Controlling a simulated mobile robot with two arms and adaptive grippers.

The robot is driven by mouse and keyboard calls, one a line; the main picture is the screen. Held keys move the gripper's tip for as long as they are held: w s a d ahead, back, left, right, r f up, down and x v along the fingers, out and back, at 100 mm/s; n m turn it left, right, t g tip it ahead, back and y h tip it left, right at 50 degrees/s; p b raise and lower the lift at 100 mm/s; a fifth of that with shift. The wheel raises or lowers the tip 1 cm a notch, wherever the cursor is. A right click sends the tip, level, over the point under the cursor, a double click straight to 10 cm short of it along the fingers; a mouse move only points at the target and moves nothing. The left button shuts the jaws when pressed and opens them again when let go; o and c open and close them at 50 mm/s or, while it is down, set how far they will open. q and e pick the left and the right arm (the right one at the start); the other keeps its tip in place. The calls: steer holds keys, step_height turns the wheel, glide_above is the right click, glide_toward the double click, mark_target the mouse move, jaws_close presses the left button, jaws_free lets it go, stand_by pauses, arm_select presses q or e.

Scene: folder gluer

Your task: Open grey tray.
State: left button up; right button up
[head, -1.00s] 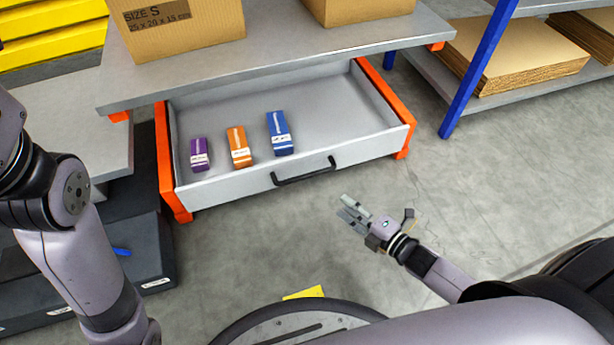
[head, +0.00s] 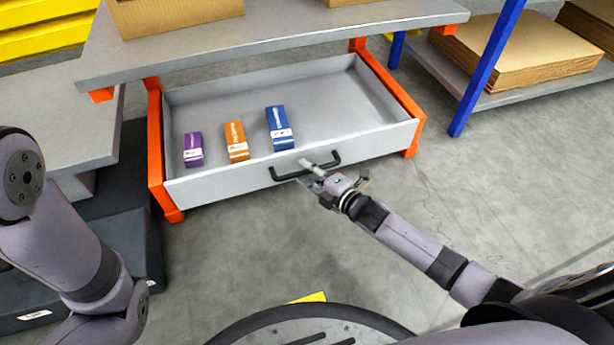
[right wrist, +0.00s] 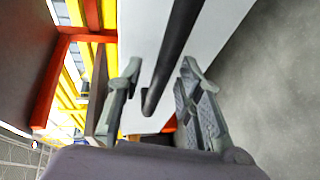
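The grey tray (head: 210,185) is a drawer under the grey table, pulled out between orange rails. Its inside shows, with a purple box (head: 193,150), an orange box (head: 236,142) and a blue box (head: 279,129) in it. Its black handle (head: 285,176) is on the front face. My right gripper (head: 312,172) is at the handle's right half. In the right wrist view the handle (right wrist: 175,50) runs between the two spread fingers (right wrist: 158,95), with gaps on both sides. My left arm shows at the left, but its gripper is out of view.
The table (head: 270,32) above the tray carries cardboard boxes (head: 175,12). A blue-legged shelf (head: 487,70) with flat cardboard stacks (head: 525,52) stands at the right. Dark bins (head: 120,250) are at the left. The floor (head: 480,190) to the right is clear.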

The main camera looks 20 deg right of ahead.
steer(key=shift+w+a, duration=0.1)
steer(key=shift+w, duration=0.1)
steer(key=shift+c, duration=0.6)
jaws_close()
